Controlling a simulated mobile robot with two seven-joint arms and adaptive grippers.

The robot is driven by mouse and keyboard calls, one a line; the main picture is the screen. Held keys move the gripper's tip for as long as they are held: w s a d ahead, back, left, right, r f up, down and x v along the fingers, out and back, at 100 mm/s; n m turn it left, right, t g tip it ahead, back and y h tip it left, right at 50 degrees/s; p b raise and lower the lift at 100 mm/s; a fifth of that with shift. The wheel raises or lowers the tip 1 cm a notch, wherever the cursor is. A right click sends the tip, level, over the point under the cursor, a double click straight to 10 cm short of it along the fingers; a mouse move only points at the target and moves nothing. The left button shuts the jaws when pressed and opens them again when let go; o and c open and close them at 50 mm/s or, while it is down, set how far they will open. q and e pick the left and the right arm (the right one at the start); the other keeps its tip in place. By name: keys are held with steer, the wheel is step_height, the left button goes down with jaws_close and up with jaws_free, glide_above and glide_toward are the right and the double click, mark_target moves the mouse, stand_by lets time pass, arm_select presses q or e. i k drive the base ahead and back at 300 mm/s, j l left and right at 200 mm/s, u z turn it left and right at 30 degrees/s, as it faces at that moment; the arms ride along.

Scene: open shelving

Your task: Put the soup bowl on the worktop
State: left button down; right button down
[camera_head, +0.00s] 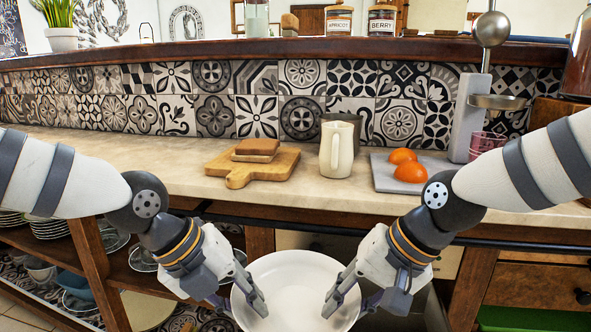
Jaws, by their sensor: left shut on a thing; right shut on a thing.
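The soup bowl (293,277) is white and round, and it shows at the bottom middle in front of the worktop's front edge. My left gripper (247,297) is shut on its left side, and my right gripper (341,298) is shut on its right side. The bowl is held between them, below the level of the worktop (310,194). Its near rim is partly cut off by the picture's lower edge. The worktop is pale and stone-like.
A juicer (470,118) and a pink glass (485,146) are at right. The left worktop is clear. A dark rail (512,246) runs below the edge.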

mark_target(149, 158)
steer(key=i+j, duration=0.1)
steer(key=j, duration=0.7)
steer(key=i+j+u, duration=0.1)
steer(key=j, duration=0.25)
steer(key=i+j, duration=0.1)
steer(key=j, duration=0.3)
